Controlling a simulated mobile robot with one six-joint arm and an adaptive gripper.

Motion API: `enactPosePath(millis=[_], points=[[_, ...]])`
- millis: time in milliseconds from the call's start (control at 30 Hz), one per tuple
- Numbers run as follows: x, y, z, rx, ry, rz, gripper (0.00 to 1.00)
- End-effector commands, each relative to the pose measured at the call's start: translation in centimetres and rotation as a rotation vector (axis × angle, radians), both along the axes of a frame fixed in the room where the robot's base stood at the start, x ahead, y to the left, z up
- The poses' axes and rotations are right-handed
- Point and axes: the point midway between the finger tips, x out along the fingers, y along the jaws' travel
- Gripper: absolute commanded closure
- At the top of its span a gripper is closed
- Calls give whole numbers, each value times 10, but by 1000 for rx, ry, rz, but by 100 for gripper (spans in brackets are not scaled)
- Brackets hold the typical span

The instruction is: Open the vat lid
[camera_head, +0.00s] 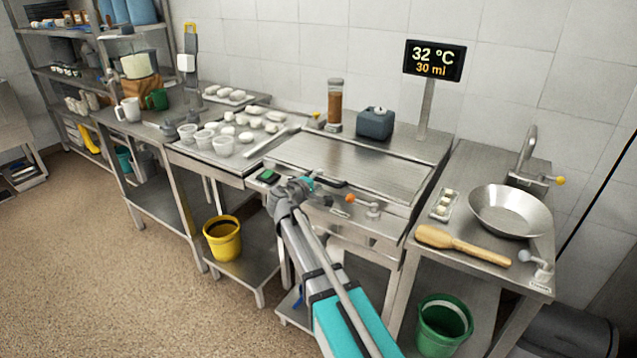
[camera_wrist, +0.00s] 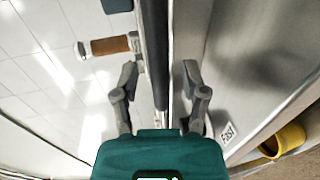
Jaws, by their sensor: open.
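The vat in the middle of the steel counter has a flat, shiny steel lid (camera_head: 345,165), lying level and shut. A dark bar handle (camera_head: 330,183) runs along its front edge. My gripper (camera_head: 308,184) is at the left part of that front edge, close to the handle. In the wrist view my gripper (camera_wrist: 159,75) has its two grey fingers spread apart. A dark bar (camera_wrist: 154,45), which looks like the handle, runs between them with a gap on both sides. I cannot tell whether a finger touches it.
An orange-knobbed valve (camera_head: 351,199) is right of my gripper on the vat's front. A brown jar (camera_head: 335,105) and a blue-grey container (camera_head: 375,123) stand behind the lid. White tubs (camera_head: 205,138) are left. A steel pan (camera_head: 510,210) is right. Space above the lid is clear.

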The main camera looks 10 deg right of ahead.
Motion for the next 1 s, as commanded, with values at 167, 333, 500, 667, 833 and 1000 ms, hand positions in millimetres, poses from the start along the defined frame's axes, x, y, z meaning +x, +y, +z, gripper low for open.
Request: enactPosePath(millis=[167,333,500,667,833,1000], points=[[5,-4,-1,0,0,0,43],[5,-4,-1,0,0,1,43],[5,-4,-1,0,0,0,56],[5,-4,-1,0,0,0,86],[5,-4,-1,0,0,0,100],[5,-4,-1,0,0,0,100]])
